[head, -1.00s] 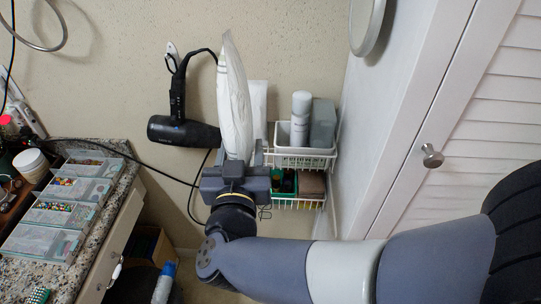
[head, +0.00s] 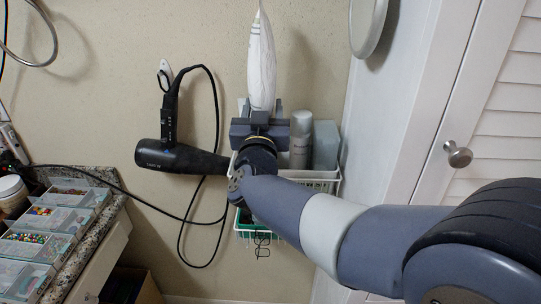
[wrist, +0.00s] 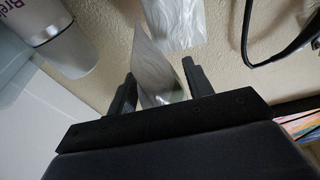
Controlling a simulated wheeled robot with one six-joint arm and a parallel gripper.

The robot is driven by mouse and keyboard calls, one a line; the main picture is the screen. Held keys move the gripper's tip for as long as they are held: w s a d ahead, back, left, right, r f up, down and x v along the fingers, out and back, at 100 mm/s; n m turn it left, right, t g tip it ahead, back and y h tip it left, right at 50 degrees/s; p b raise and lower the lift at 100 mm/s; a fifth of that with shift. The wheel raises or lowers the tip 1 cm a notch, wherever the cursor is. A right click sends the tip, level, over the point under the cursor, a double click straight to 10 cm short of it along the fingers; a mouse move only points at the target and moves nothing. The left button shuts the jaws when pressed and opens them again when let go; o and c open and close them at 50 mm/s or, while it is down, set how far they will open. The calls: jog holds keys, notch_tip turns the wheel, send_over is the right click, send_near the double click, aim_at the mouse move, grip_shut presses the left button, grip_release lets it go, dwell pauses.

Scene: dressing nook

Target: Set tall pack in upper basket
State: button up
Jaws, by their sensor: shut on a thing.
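The tall pack (head: 261,62) is a white, pillow-like pouch standing upright in my gripper (head: 262,112). My gripper is shut on its lower part. In the wrist view the pack (wrist: 156,72) sits between the two fingers (wrist: 158,66). The upper basket (head: 325,181) is white wire on the back wall. My gripper and wrist are in front of its left part and hide it. I cannot tell whether the pack is over the basket or in front of it. A spray bottle (head: 301,140) and a grey-green box (head: 326,146) stand at its right.
Another white pouch (wrist: 175,22) is beyond the held pack in the wrist view. A lower basket (head: 250,236) holds a green item. A black hair dryer (head: 180,158) hangs left with a looping cord. A white louvred door (head: 480,100) is right. A granite counter (head: 88,238) is lower left.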

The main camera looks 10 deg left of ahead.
jog(key=shift+f+b, duration=0.7)
jog(key=shift+f, duration=2.4)
jog(key=shift+f+b, duration=0.4)
jog(key=shift+f, duration=0.05)
jog(key=o, duration=1.1)
jog(key=shift+r, duration=0.1)
jog(key=shift+r+p, duration=0.3)
jog(key=shift+p, duration=0.05)
jog(key=shift+s, duration=0.3)
jog(key=v, duration=1.1)
jog(key=shift+s+d+f, duration=0.1)
jog(key=shift+s, duration=0.15)
